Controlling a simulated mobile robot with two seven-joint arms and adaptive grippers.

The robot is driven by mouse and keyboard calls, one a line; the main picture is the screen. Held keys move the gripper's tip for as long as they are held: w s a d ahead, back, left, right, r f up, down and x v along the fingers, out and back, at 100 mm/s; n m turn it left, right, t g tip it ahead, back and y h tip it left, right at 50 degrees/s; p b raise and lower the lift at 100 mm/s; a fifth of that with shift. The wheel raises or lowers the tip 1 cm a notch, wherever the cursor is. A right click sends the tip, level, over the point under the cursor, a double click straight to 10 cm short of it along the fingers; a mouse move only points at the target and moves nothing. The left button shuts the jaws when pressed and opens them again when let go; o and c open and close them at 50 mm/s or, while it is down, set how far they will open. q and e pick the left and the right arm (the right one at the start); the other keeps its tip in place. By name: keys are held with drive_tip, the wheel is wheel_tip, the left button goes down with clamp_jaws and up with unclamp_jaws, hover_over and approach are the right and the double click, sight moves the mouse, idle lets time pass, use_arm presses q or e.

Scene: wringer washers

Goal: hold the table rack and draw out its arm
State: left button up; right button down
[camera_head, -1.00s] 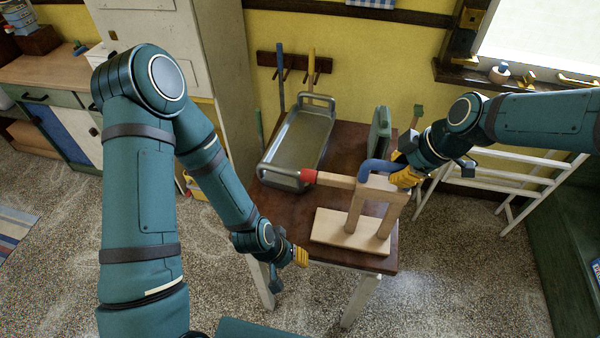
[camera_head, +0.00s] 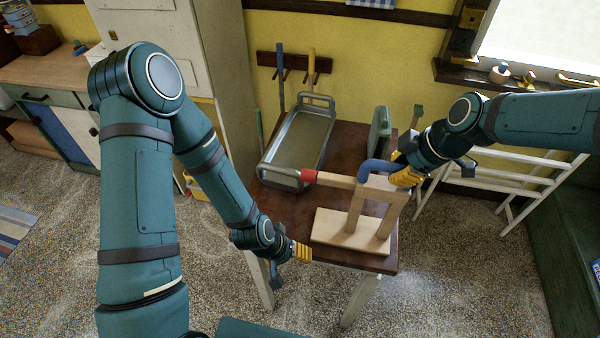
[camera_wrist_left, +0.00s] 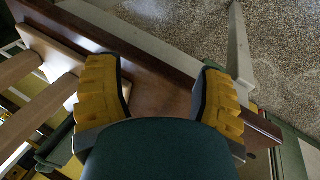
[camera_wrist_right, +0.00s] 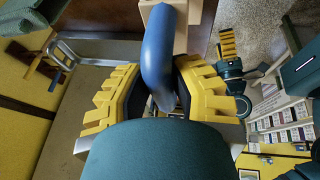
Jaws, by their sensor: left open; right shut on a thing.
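The wooden table rack (camera_head: 340,229) stands on the brown table near its front right corner. Its light wooden arm points left and ends in a red tip (camera_head: 309,176). A blue curved handle (camera_head: 378,167) sits on top of the rack. My right gripper (camera_head: 402,178) is shut on the blue handle, which also shows between its fingers in the right wrist view (camera_wrist_right: 157,60). My left gripper (camera_head: 301,253) is open and empty at the table's front edge, below and left of the rack's base. In the left wrist view its fingers (camera_wrist_left: 160,95) are spread over the table edge.
A grey metal tray (camera_head: 300,140) lies on the table behind the red tip. A green object (camera_head: 381,130) stands at the table's back right. A white drying rack (camera_head: 500,172) stands right of the table. A wall rack (camera_head: 294,62) with tools hangs behind.

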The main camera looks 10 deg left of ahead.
use_arm(q)
drive_tip(key=w+a+r+n+t, duration=0.1)
drive_tip(key=w+a+r, duration=0.25)
drive_tip(key=w, duration=0.35)
drive_tip(key=w+a+r+n+t, duration=0.1)
drive_tip(key=w+a+r, duration=0.1)
drive_tip(key=w+r, duration=0.35)
wheel_tip(320, 180, up, 21)
drive_tip(key=m+g+y, duration=0.4)
drive_tip(key=m, duration=1.8)
hover_over(306, 171)
drive_tip(key=shift+f, duration=5.75)
clamp_jaws()
